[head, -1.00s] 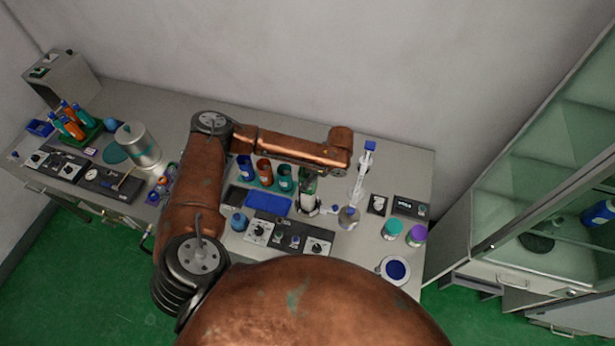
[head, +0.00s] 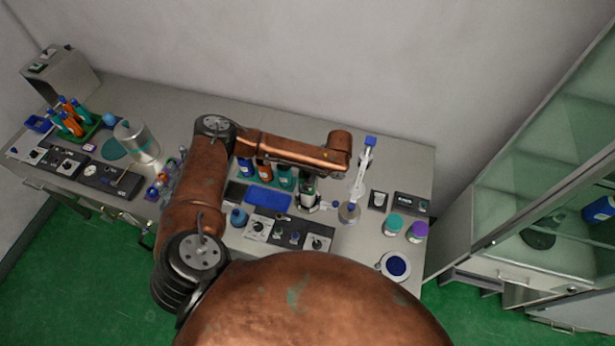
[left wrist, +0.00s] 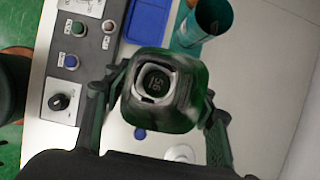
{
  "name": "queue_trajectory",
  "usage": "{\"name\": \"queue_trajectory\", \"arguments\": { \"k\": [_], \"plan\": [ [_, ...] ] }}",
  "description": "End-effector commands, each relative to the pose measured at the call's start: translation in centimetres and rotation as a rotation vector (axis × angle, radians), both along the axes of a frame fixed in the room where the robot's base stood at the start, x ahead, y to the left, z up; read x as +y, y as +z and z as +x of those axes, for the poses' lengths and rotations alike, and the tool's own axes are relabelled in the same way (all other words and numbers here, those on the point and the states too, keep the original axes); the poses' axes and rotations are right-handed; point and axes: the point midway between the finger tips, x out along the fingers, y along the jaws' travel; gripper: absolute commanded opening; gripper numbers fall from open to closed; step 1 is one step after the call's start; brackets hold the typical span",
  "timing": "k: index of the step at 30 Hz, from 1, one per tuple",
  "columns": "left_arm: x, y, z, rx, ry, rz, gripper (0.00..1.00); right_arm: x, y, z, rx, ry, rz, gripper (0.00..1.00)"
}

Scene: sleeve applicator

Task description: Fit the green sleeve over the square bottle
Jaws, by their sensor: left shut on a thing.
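My left gripper (left wrist: 160,112) has its two dark fingers on either side of a dark green, rounded-square sleeve (left wrist: 185,108). It is shut on the sleeve. Inside the sleeve's outline I see a pale ring around a dark centre with light marks; this could be the square bottle's top, but I cannot tell how far the sleeve is over it. In the head view the gripper (head: 308,184) is small and partly under my arm, above the table's middle. A small dark and white shape stands there, too small to make out. My right gripper is not in view.
A teal cup (left wrist: 208,20) stands close to the gripper. A control panel (head: 288,233) with knobs and a blue mat (head: 267,199) lie in front. A clear flask (head: 349,211), jars (head: 393,224) and a dish (head: 396,265) stand right. Bare tabletop shows at right.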

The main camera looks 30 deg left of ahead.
Motion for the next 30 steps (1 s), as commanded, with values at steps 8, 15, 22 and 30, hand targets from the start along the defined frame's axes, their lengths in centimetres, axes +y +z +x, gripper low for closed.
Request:
{"name": "queue_trajectory", "arguments": {
  "k": [8, 15, 22, 30],
  "plan": [
    [0.1, -1.2, 0.0, 0.001, 0.001, 0.001, 0.44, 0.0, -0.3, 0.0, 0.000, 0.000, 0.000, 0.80],
    [0.0, -2.1, -0.1, 0.001, 0.000, 0.001, 0.44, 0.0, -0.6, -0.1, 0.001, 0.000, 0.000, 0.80],
    [0.0, -2.9, 0.0, 0.001, 0.000, 0.001, 0.44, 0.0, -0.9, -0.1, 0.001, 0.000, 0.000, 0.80],
    [0.0, -3.8, 0.0, 0.000, 0.001, 0.001, 0.44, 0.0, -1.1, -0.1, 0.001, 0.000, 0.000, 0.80]
  ]
}}
